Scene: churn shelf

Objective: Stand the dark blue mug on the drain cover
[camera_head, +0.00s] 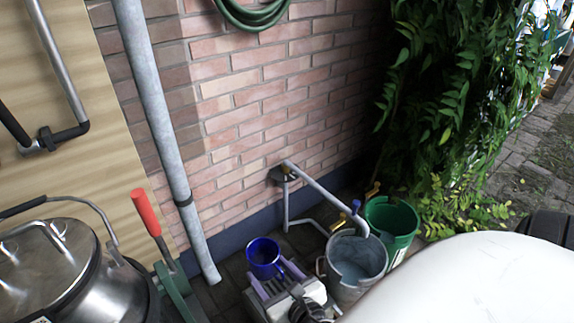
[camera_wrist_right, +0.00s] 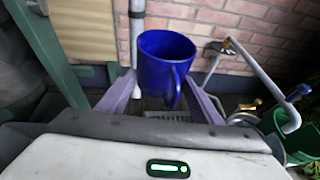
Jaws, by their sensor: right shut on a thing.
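The dark blue mug (camera_head: 262,252) is upright, with its open top showing. In the right wrist view the mug (camera_wrist_right: 165,62) sits between the purple fingers of my right gripper (camera_wrist_right: 160,84), its handle towards the camera and slightly right. My right gripper (camera_head: 271,276) is shut on the mug. A grey slotted grate, which looks like the drain cover (camera_wrist_right: 168,114), shows just below the mug in the wrist view. I cannot tell how large the gap under the mug is. The grate is hidden in the head view. My left gripper is not in view.
A grey bucket (camera_head: 357,272) and a green bucket (camera_head: 401,222) stand right of the mug, under a bent pipe (camera_head: 325,195). A downpipe (camera_head: 165,130) runs down the brick wall behind. A steel churn (camera_head: 60,265) and a red-handled lever (camera_head: 146,212) are at left.

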